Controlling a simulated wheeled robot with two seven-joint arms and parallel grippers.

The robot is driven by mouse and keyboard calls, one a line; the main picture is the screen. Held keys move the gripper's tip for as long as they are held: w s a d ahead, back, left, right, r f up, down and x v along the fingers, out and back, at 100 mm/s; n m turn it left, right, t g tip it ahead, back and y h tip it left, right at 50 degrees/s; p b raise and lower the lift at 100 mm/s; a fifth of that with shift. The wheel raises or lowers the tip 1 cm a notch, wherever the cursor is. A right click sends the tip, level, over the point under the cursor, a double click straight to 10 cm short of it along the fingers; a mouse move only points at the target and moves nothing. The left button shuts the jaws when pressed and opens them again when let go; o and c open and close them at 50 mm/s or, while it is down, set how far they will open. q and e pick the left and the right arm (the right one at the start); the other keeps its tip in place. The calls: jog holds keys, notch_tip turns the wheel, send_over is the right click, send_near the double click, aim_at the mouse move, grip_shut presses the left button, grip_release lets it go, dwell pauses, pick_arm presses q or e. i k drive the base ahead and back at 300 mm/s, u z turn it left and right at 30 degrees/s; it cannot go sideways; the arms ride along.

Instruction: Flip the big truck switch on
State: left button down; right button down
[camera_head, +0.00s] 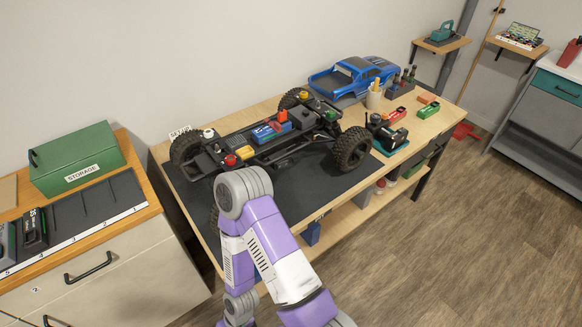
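The big truck chassis (262,141), without its body shell, stands on its black wheels on a workbench. It carries a blue and red box (266,132), an upright orange-red part (283,116) and a small red round part (230,160). I cannot tell which part is the switch or how it is set. One of my purple and white arms rises from the bottom, its rounded joint just in front of the chassis's near left side. It hides part of the mat and bench front. Neither gripper shows.
The workbench (433,120) has a dark mat (300,188). A blue truck body (352,77), pen cup (375,97) and dark tool (386,134) lie at the right. A green storage box (75,160) stands on the left cabinet. The floor at right is mostly clear.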

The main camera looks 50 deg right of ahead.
aim_at(285, 164)
jog(key=k, duration=0.8)
jog(key=z, duration=0.65)
jog(key=i, duration=0.5)
jog(key=z, duration=0.05)
